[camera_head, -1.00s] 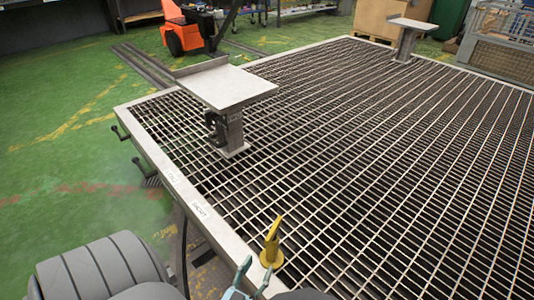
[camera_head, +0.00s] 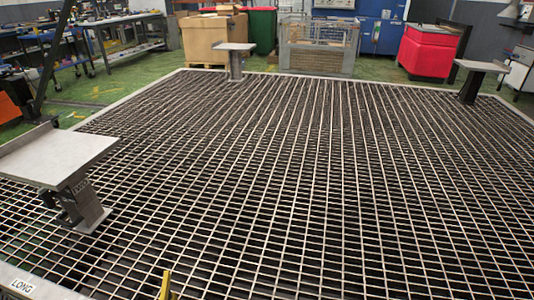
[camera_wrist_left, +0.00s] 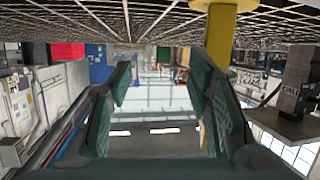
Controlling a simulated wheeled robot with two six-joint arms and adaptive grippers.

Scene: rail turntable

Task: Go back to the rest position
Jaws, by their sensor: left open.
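My left gripper (camera_wrist_left: 163,82) shows in the left wrist view with its two green-padded fingers spread apart and nothing between them. A yellow lever (camera_wrist_left: 220,35) stands beside the right-hand finger there, partly hidden behind it; I cannot tell whether they touch. The tip of the yellow lever (camera_head: 166,287) also shows at the bottom edge of the head view. My left gripper is outside the head view now. My right gripper is in neither view.
A large metal grating (camera_head: 300,180) fills the floor ahead. Metal pedestals stand on it at left (camera_head: 60,160), back (camera_head: 235,55) and right (camera_head: 475,75).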

